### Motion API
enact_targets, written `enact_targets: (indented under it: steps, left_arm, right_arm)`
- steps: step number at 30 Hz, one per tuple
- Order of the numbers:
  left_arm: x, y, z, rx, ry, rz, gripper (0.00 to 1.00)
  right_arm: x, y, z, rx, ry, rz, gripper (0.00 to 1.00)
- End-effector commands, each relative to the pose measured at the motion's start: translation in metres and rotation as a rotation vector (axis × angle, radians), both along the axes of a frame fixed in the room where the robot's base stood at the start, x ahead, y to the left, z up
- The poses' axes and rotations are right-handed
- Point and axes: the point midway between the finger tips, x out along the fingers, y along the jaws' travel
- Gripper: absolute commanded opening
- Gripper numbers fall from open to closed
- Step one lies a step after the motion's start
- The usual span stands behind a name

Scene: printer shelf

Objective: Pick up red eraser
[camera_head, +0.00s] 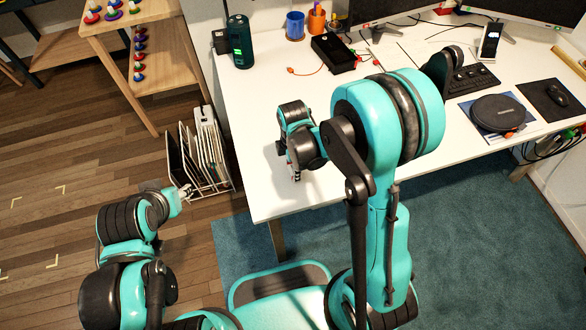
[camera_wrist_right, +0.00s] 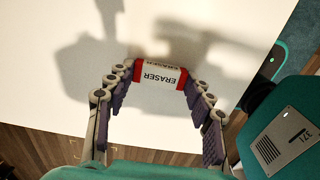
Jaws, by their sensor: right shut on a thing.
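The red eraser (camera_wrist_right: 158,78), with a white sleeve marked ERASER and red ends, is in the right wrist view between my right fingertips. My right gripper (camera_wrist_right: 160,80) is shut on it, one finger at each red end. In the head view my right gripper (camera_head: 293,174) is over the left front part of the white desk (camera_head: 260,150), and the eraser is hardly visible there. I cannot tell whether the eraser touches the desk top. My left gripper (camera_head: 187,191) is away from the desk, near the rack on the left; its fingers are too small to read.
A dark green bottle (camera_head: 240,42), a blue cup (camera_head: 295,25), an orange pen cup (camera_head: 316,20) and a black box (camera_head: 333,53) stand at the back of the desk. A keyboard (camera_head: 470,80) and round black case (camera_head: 497,113) lie right. A wire rack (camera_head: 213,186) stands on the floor.

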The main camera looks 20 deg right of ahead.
Motion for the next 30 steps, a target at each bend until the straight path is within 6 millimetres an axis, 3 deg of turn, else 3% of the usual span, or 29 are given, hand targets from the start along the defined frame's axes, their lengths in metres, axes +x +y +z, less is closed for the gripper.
enact_targets:
  steps: [7,12,24,30]
  left_arm:
    - [0.000,0.000,0.008,0.000,0.000,0.000,0.40]
    - [0.000,0.000,0.025,0.000,0.000,0.000,0.40]
    - [0.000,0.000,0.057,0.000,0.000,0.000,0.40]
    - [0.000,0.000,0.064,0.000,0.000,0.000,0.40]
  right_arm:
    - [0.000,0.000,0.015,0.000,0.000,0.000,0.26]
    - [-0.001,0.000,0.045,0.000,0.000,0.000,0.26]
    - [-0.080,-0.037,0.096,0.000,0.000,-0.003,0.26]
    - [-0.101,-0.047,0.108,0.000,0.000,-0.002,0.26]
